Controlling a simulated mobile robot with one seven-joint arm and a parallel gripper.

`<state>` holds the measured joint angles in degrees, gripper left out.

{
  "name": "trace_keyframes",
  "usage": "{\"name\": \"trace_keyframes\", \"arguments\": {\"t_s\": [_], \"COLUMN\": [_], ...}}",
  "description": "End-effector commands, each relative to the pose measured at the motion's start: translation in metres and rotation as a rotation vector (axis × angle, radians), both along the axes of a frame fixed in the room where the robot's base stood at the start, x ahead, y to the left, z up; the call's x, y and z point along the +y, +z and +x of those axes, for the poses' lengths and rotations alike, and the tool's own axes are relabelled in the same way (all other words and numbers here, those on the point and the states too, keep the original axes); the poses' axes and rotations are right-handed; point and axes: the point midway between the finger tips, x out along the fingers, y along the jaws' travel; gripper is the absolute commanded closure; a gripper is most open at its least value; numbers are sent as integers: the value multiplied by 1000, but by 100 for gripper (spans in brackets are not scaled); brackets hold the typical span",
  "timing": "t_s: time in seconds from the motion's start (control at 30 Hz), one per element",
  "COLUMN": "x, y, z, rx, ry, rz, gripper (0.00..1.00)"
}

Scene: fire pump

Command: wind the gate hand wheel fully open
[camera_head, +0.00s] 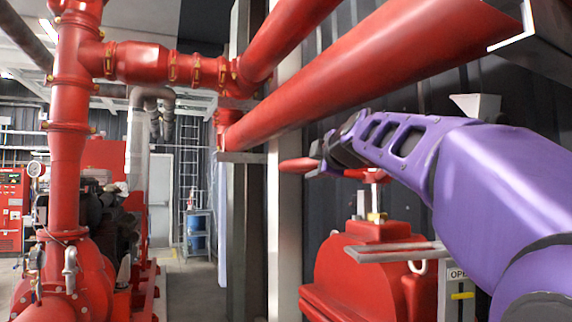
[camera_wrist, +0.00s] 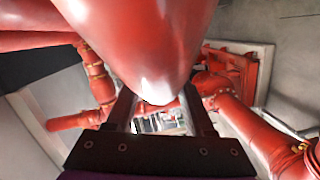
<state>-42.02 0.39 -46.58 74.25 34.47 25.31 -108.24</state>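The red gate hand wheel (camera_head: 300,165) shows nearly edge-on in the head view, above a red valve body (camera_head: 360,270). Its left part sticks out beyond my gripper, and my gripper and arm hide much of the rest. My gripper (camera_head: 322,155) is at the wheel's rim, coming in from the right. In the wrist view, a large rounded red part, which looks like the wheel's rim (camera_wrist: 150,50), fills the upper middle. It reaches in between the spread fingers of my gripper (camera_wrist: 158,92) and hides part of their tips. I cannot tell whether the fingers touch it.
A thick red pipe (camera_head: 370,70) runs just above my gripper. A grey post (camera_head: 285,230) stands left of the valve. Red pump pipework (camera_head: 70,120) fills the left.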

Motion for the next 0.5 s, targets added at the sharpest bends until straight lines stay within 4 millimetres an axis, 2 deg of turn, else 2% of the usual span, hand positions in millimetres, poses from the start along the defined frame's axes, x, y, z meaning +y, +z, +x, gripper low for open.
{"name": "trace_keyframes", "arguments": {"t_s": [0.03, 0.27, 0.5], "x": [0, 0, 0], "y": [0, 0, -1], "z": [0, 0, 0], "rx": [0, 1, 1], "ry": [0, 0, 0], "rz": [0, 0, 0], "gripper": [58, 99, 100]}}
